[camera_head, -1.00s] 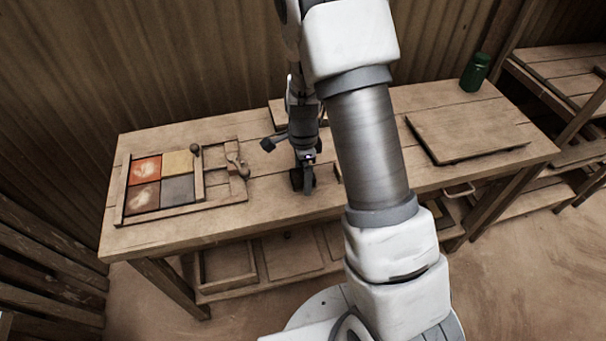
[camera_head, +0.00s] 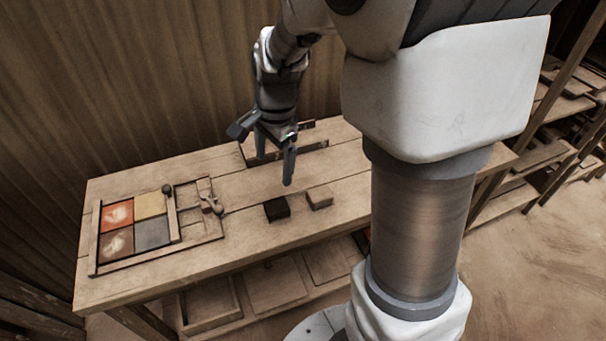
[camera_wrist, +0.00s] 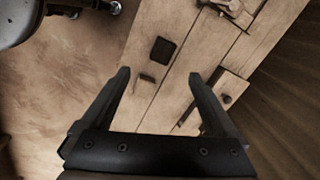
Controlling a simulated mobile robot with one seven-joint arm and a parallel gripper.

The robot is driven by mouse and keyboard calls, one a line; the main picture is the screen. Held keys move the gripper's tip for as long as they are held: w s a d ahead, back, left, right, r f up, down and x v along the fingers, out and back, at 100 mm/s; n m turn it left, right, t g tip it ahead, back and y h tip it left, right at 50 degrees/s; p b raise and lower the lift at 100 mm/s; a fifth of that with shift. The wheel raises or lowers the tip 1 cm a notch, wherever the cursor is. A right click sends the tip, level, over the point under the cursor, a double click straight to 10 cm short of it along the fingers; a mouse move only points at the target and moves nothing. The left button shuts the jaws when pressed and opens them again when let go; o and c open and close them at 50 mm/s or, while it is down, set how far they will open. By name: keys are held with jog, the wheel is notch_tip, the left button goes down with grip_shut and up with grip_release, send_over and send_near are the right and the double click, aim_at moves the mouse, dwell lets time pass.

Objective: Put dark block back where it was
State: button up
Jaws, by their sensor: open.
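The dark block (camera_head: 277,209) lies flat on the bare bench top, right of the tile press frame and beside a lighter brown block (camera_head: 320,197), with a small gap between them. The dark block also shows in the wrist view (camera_wrist: 162,50), beyond my fingertips. My gripper (camera_head: 274,170) is open and empty. It points down above the bench, behind the dark block in the picture and apart from it. In the wrist view both fingers of my gripper (camera_wrist: 160,76) are spread wide with nothing between them.
The press frame (camera_head: 128,265) at the left holds orange, yellow, brown and grey tiles, with a knob and lever on its right. A low wooden rack (camera_head: 312,146) stands at the back edge behind my gripper. Bench top between press and blocks is clear. Trays sit on the lower shelf.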

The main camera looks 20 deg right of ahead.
jog(key=s+r+n+t, duration=0.4)
jog(key=s+r+n, duration=0.8)
jog(key=s, duration=0.5)
jog(key=shift+d+r+n+h, duration=0.15)
jog(key=shift+d+n+h, duration=0.15)
jog(key=shift+n, duration=0.7)
jog(key=shift+r+p, duration=0.7)
jog(key=shift+r, duration=0.05)
